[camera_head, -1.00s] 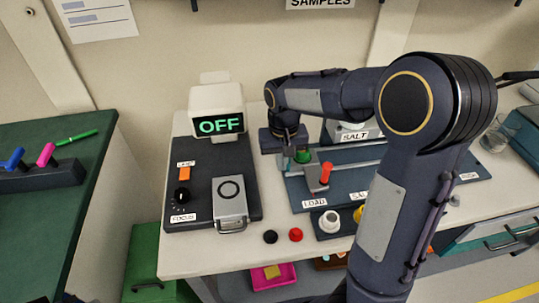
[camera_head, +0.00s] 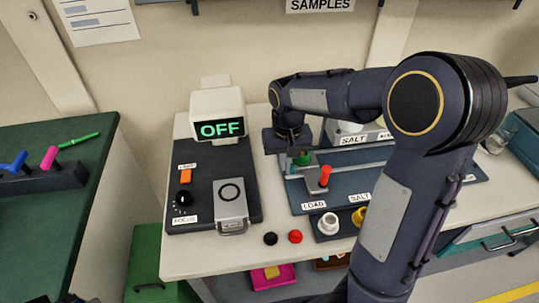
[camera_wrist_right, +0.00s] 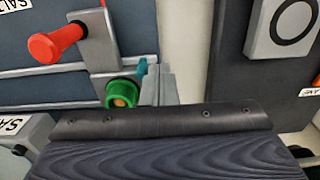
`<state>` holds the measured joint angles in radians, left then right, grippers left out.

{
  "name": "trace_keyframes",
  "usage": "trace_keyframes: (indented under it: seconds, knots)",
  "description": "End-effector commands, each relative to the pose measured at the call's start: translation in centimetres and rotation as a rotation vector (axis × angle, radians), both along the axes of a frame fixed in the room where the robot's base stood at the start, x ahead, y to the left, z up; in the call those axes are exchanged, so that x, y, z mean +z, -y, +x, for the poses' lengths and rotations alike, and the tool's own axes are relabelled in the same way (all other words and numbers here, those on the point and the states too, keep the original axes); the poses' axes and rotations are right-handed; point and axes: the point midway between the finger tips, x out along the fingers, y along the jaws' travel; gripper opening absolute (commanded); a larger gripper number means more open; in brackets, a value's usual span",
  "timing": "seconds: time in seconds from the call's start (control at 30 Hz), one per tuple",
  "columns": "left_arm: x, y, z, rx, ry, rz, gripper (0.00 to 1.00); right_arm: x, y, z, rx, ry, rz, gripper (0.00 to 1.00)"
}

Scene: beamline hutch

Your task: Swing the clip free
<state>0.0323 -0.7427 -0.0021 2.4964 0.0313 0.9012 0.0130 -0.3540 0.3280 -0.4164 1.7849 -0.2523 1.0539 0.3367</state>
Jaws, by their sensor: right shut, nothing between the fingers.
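My right gripper (camera_head: 291,163) is low over the left end of the blue rail fixture (camera_head: 345,184). It is shut and empty. In the right wrist view its fingers (camera_wrist_right: 159,80) stand close beside a green round cap with an orange centre (camera_wrist_right: 122,92). A red-knobbed lever (camera_head: 325,176) stands on a grey block nearby. My left gripper is not in view.
A dark stage (camera_head: 196,207) with a screen reading OFF (camera_head: 221,129) stands to the left. A black cap (camera_head: 270,238) and a red cap (camera_head: 295,236) lie in front. A white ring (camera_head: 328,222) sits on a small tray. My right arm covers the right side of the fixture.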

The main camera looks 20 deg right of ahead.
Motion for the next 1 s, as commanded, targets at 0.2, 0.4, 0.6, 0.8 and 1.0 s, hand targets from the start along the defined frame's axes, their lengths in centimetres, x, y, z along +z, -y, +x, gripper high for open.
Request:
trace_keyframes:
  seconds: [0.2,0.4,0.6,0.8,1.0]
  knots:
    - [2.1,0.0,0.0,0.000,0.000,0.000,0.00,2.2,-0.3,0.1,0.000,0.000,0.000,0.00]
    - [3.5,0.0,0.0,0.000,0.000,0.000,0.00,3.8,-0.6,0.2,0.000,0.000,0.000,0.00]
    - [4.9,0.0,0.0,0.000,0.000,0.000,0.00,5.3,-0.8,0.2,0.001,0.000,0.000,0.00]
    - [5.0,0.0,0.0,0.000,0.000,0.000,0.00,5.5,-0.9,0.2,0.000,0.000,0.000,0.00]
    - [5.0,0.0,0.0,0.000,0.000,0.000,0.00,5.5,-0.9,0.2,0.000,0.000,0.000,0.00]
